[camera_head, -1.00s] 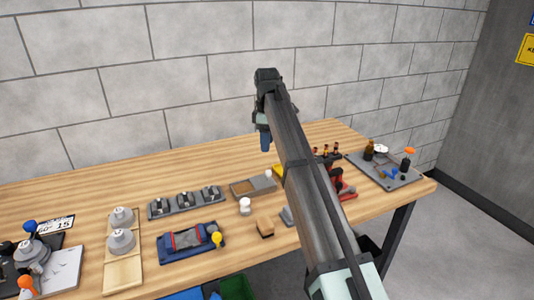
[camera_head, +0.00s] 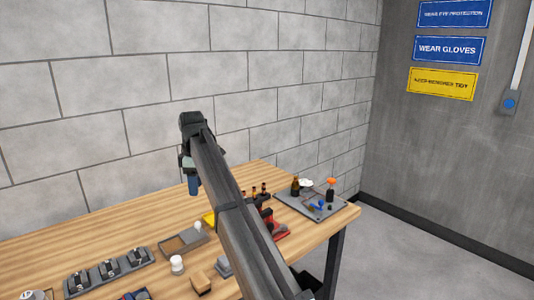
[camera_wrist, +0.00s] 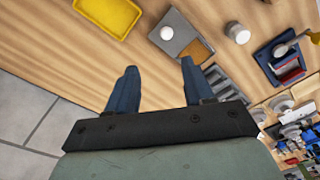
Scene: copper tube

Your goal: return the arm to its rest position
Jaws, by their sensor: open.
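My gripper (camera_wrist: 155,78) shows in the wrist view with two blue fingers spread apart and nothing between them. In the head view my gripper (camera_head: 193,184) hangs at the end of my raised arm, above the wooden bench (camera_head: 60,242). One blue finger shows there; the other is hidden. My arm crosses the middle of the head view and hides part of the bench behind it.
A grey tray (camera_head: 283,197) with bottles stands at the bench's right end. A red tool (camera_head: 273,227), a tan block (camera_head: 200,283), a white cylinder (camera_head: 177,265) and a yellow tray (camera_wrist: 104,14) are also on the bench. A block wall is behind.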

